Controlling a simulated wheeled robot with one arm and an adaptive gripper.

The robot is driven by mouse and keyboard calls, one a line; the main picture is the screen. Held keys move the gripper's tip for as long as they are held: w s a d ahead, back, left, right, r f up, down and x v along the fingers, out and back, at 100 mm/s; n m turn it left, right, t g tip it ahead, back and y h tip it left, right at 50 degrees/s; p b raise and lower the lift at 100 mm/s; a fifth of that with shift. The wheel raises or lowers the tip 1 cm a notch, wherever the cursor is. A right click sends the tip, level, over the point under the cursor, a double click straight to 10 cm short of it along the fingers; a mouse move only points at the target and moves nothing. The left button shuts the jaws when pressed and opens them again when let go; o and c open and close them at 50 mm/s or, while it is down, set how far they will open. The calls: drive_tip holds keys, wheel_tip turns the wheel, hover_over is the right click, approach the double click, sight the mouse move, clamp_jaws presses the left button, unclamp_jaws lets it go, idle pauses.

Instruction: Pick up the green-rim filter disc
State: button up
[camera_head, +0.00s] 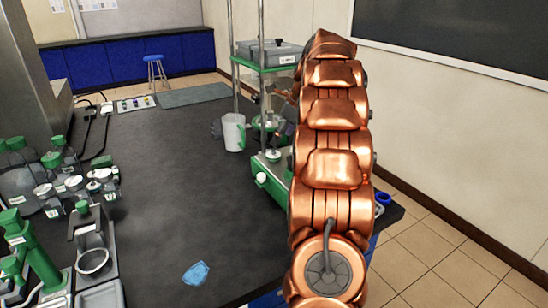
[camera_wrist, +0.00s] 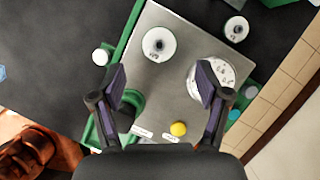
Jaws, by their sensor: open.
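My gripper (camera_wrist: 161,84) is open in the wrist view, its two dark fingers apart with nothing between them. It is above a grey metal plate (camera_wrist: 160,80) with green edges. A dark green round thing (camera_wrist: 132,98) lies by the left finger, partly hidden by it; I cannot tell if it is the green-rim filter disc. A white round piece with a dark centre (camera_wrist: 159,44) stands on the plate beyond the fingertips. A larger white round piece (camera_wrist: 226,76) is partly behind the right finger. In the head view my copper arm hides much of the green-framed stand (camera_head: 262,180).
A yellow knob (camera_wrist: 179,129) is on the plate near the gripper. In the head view a white jug (camera_head: 233,132) stands left of the stand. Several bottles and green-capped parts (camera_head: 60,185) crowd the left. A blue crumpled piece (camera_head: 195,273) lies in front. The table middle (camera_head: 180,180) is clear.

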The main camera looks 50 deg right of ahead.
sight(275, 152)
drive_tip(key=shift+x, duration=3.2)
drive_tip(key=c, duration=0.8)
